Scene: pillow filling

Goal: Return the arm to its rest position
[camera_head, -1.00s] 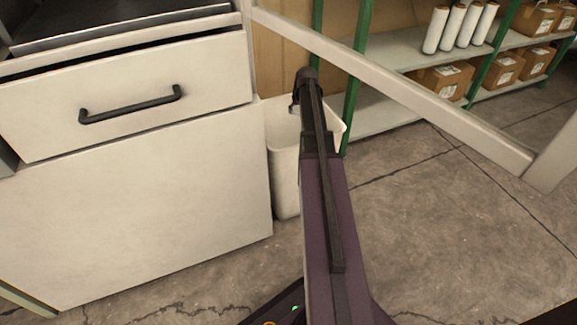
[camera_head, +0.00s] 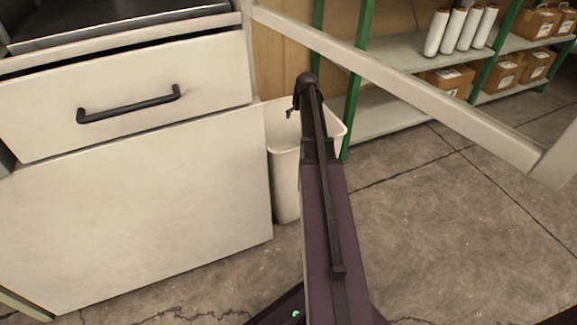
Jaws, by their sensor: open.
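My arm reaches forward from the bottom middle, its purple link pointing away from the camera and ending in a dark wrist joint. My gripper (camera_head: 290,112) shows only as a small dark part at the left of that wrist, in front of the white bin. It is open, and I see nothing held in it. The rest of the gripper is hidden behind the wrist.
A white cabinet (camera_head: 130,220) with a slightly open drawer (camera_head: 60,110) stands at left. The white bin (camera_head: 285,185) is beside it. A pale rail (camera_head: 400,80) crosses at right, before green shelving (camera_head: 385,115) with boxes and rolls. Floor (camera_head: 450,240) is clear at right.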

